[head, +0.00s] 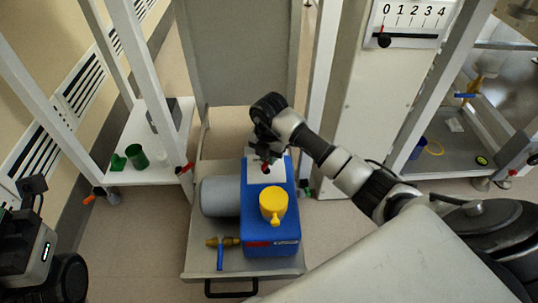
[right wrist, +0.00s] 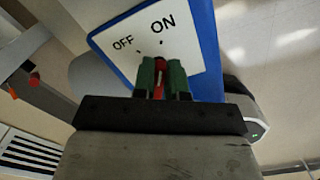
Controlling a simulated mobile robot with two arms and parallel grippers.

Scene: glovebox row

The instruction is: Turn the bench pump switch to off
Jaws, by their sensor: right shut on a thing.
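The bench pump (head: 272,230) is a blue box with a grey motor cylinder (head: 219,196) on its left and a yellow cap on top. Its white switch plate (right wrist: 190,45) carries the words OFF at left and ON at right, each with a small tick. My right gripper (head: 266,165) reaches over the far end of the pump. Its green fingertips (right wrist: 161,75) are shut on the red switch knob (right wrist: 159,66), which they largely hide. I cannot tell which mark the knob points to. Dark parts of my left arm show at the lower left, but I cannot make out its gripper.
The pump stands on a grey tray (head: 200,262) with a black handle. A brass valve with a blue lever (head: 220,253) is beside it. White frame posts stand on both sides. A shelf with a green cup (head: 137,156) is at left. A panel numbered 0 to 4 (head: 410,20) is at upper right.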

